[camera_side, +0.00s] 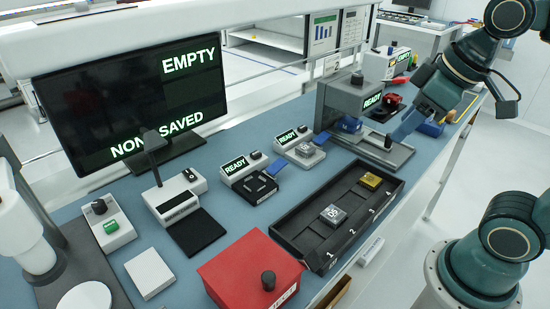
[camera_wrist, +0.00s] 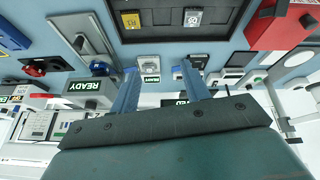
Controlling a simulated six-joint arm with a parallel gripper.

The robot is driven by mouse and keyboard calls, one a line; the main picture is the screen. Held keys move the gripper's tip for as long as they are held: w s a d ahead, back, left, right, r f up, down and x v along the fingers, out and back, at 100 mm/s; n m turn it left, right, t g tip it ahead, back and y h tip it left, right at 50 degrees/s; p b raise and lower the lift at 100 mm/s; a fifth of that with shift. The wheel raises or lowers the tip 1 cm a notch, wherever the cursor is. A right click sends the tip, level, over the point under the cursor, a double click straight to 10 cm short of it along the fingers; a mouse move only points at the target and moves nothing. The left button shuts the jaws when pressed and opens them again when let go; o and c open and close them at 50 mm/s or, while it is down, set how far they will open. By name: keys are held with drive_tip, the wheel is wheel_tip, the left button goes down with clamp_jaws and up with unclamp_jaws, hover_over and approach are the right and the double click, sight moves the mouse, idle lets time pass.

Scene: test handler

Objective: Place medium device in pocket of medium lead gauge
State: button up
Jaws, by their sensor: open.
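My gripper (camera_side: 392,140) is open and empty, its blue fingers pointing down beside the large grey station at the back right. Both fingers show apart in the wrist view (camera_wrist: 158,68). A grey device (camera_side: 333,213) and a yellow device (camera_side: 371,180) sit in the black numbered tray (camera_side: 290,222). In the wrist view they are the grey device (camera_wrist: 193,17) and the yellow device (camera_wrist: 130,20). A small READY gauge (camera_side: 286,140) has a grey device (camera_side: 305,150) on it. Another READY gauge (camera_side: 238,170) shows a dark pocket. I cannot tell which device or gauge is medium.
A monitor (camera_side: 130,95) reads EMPTY and NONE SAVED. The large READY station (camera_side: 345,97) stands right of the small gauges. A red box (camera_side: 250,272) with a black knob stands at the front. Blue bench surface is bare between the gauges and tray.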

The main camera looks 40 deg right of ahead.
drive_tip(key=s, duration=0.1)
drive_tip(key=s+f+m, duration=0.1)
drive_tip(key=s+m, duration=0.1)
drive_tip(key=shift+a+f+t, duration=0.15)
drive_tip(key=shift+f+t, duration=0.1)
drive_tip(key=shift+t, duration=0.05)
